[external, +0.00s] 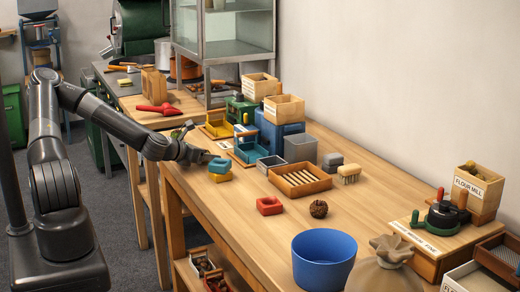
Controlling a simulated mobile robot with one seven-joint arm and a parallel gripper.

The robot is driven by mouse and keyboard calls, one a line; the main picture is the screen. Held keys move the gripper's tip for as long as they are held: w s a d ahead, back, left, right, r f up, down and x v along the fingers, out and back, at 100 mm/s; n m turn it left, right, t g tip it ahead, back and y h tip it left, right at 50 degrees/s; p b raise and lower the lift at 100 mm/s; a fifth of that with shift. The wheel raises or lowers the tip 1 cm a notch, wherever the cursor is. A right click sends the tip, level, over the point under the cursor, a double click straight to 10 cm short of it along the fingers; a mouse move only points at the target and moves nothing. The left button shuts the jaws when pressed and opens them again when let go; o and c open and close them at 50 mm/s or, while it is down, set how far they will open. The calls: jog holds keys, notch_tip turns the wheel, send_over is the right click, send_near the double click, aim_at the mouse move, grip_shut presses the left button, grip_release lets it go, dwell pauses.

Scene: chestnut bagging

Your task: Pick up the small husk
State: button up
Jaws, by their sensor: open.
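A small brown, rough, round thing (319,209), which looks like the husk, sits on the wooden table. My gripper (207,155) is over the table's left edge, well to the left of and behind the husk. It is open. It is close to a small stack of a blue block and a yellow block (220,177). The fingertips are small and dark here, and I cannot tell whether they touch the stack.
A large blue bucket (323,258) and a tied sack (385,268) stand at the front. A slatted wooden tray (300,181) and a brush (348,173) lie behind the husk. A mill (442,215) stands at the right. The tabletop around the husk is mostly clear.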

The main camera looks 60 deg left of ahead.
jog(key=c, duration=1.1)
jog(key=shift+o, duration=0.2)
jog(key=shift+r, duration=0.15)
